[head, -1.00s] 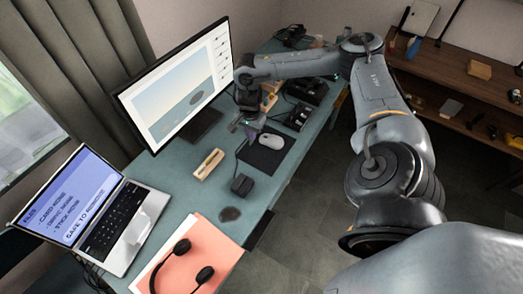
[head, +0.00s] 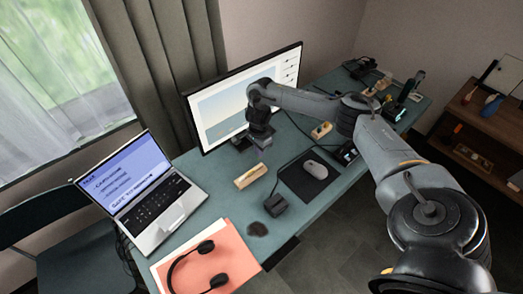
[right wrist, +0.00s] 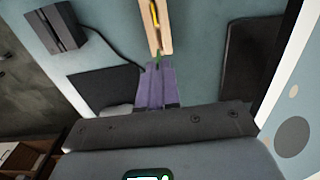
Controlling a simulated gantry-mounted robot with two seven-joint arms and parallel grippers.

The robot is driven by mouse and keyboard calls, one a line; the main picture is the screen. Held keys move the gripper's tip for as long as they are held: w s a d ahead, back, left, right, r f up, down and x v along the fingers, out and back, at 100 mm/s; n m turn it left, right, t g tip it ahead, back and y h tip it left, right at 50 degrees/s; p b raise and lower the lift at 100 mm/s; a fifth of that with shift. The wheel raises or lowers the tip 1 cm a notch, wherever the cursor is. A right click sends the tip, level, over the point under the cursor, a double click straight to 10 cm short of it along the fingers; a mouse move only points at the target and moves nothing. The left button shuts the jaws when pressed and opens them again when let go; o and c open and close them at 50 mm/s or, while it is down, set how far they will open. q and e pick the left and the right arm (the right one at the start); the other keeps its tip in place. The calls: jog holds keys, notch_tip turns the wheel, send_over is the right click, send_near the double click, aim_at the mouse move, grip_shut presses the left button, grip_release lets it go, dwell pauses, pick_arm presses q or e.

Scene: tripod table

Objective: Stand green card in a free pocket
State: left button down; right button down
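My right gripper (head: 262,143) hangs over the desk in front of the monitor, just beyond a light wooden block (head: 250,176). In the right wrist view its purple fingers (right wrist: 159,72) are close together, with a thin green piece between the tips, apparently the green card (right wrist: 158,58) seen edge-on. The tips appear at the near end of the wooden block (right wrist: 166,40). The block has a long slot with a yellow item (right wrist: 155,14) in it. I cannot tell whether the card touches the block. My left gripper is not in view.
The monitor (head: 240,100) stands close behind the gripper. A laptop (head: 150,200), headphones (head: 195,265) on an orange folder, a dark box (head: 275,205) and a mouse (head: 315,170) on a black pad surround the block. Another wooden block (head: 321,131) lies farther right.

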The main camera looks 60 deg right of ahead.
jog(key=shift+f, duration=0.2)
jog(key=shift+f+b, duration=0.45)
jog(key=shift+b, duration=0.15)
jog(key=shift+f+b, duration=1.9)
jog(key=shift+f, duration=0.4)
jog(key=shift+f+b, duration=0.6)
jog(key=shift+b, duration=0.15)
jog(key=shift+f+b, duration=0.75)
jog(key=shift+f, duration=0.15)
